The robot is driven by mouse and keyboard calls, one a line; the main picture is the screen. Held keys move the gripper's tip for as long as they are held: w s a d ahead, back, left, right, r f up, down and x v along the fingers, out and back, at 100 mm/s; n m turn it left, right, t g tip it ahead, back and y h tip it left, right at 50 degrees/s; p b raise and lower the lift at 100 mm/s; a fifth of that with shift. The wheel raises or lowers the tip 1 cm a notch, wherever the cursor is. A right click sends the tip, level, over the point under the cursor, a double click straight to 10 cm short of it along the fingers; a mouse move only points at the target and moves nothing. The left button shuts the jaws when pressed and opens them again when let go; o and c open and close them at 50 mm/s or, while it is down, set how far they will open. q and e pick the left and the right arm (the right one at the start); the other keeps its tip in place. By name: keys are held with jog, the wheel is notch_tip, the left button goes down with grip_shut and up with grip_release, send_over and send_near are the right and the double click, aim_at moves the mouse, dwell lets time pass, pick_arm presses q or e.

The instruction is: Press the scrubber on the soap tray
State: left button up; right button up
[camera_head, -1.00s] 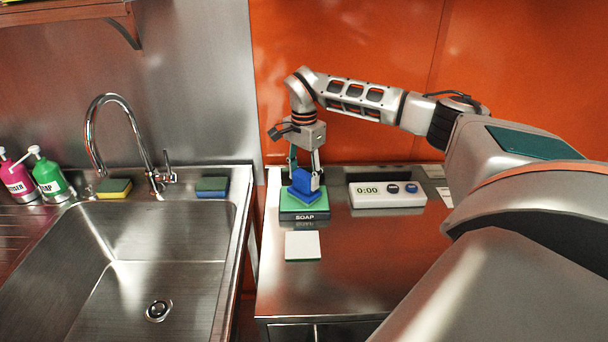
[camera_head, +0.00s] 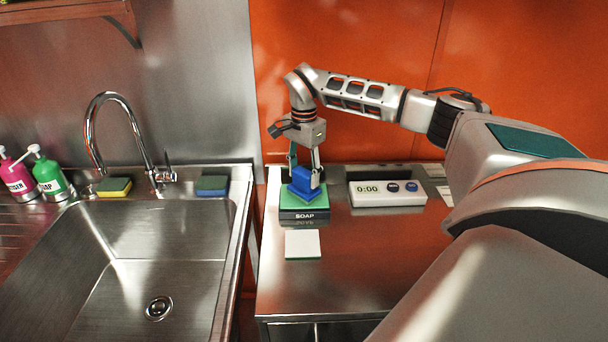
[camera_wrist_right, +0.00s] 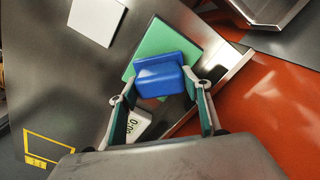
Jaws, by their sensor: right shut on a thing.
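The blue scrubber (camera_head: 303,182) is at the green-topped soap tray (camera_head: 304,204), whose front is labelled SOAP. My right gripper (camera_head: 306,176) is shut on the scrubber from above. In the right wrist view the scrubber (camera_wrist_right: 161,77) is between the two fingers of my gripper (camera_wrist_right: 164,98), over the green pad of the tray (camera_wrist_right: 168,40). I cannot tell whether the scrubber's underside touches the pad. My left gripper is not in view.
A white-topped square pad (camera_head: 302,244) lies in front of the tray. A timer (camera_head: 387,194) reading 0:00 stands to its right. The sink (camera_head: 120,255) is on the left, with two sponges, a faucet (camera_head: 130,125) and pump bottles behind. The counter's front is clear.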

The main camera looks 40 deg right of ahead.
jog(key=shift+r, duration=3.25)
